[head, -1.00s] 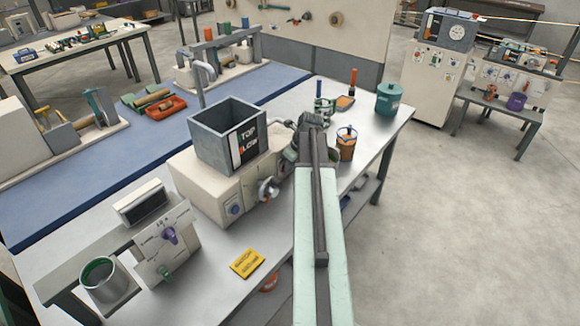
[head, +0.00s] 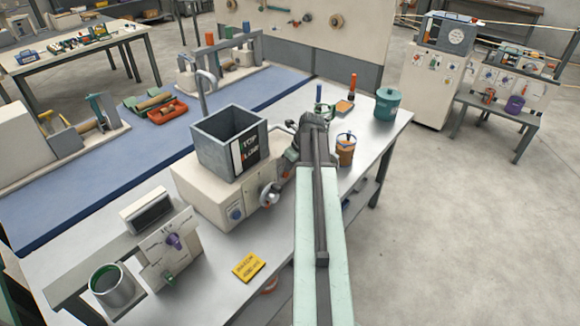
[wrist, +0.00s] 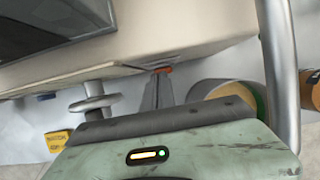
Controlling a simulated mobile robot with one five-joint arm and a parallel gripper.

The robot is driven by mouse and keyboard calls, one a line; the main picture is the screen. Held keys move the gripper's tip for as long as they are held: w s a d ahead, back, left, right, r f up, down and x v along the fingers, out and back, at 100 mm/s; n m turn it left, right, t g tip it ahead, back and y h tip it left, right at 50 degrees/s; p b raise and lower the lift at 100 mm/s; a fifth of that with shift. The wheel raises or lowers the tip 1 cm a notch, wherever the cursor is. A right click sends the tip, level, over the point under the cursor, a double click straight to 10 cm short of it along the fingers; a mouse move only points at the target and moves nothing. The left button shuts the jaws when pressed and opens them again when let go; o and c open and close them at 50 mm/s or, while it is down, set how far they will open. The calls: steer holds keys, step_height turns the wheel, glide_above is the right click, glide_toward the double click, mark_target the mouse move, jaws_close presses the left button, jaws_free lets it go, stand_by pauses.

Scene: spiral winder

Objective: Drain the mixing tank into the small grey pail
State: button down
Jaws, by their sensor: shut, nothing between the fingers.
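The mixing tank (head: 212,160) is an open grey square box with a TOP/LOW panel, standing on a cream cabinet with a handwheel (head: 270,193). My gripper (wrist: 159,90) is shut and empty under the cabinet's lower edge in the wrist view, close to a small red-orange part (wrist: 162,70). I cannot tell whether it touches that part. In the head view my arm hides the fingers. A round vessel (wrist: 212,88) with green and orange inside is partly hidden to their right.
A control panel (head: 165,265) and a yellow card (head: 249,266) are on the bench. An orange jar (head: 346,155) and a teal lidded pot (head: 388,104) stand right of my arm. A curved pipe (wrist: 280,70) rises close right of my gripper.

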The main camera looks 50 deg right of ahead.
steer(key=p+v, duration=0.4)
steer(key=v, duration=0.2)
steer(key=shift+s+d, duration=0.25)
steer(key=shift+s, duration=0.25)
steer(key=shift+s, duration=0.1)
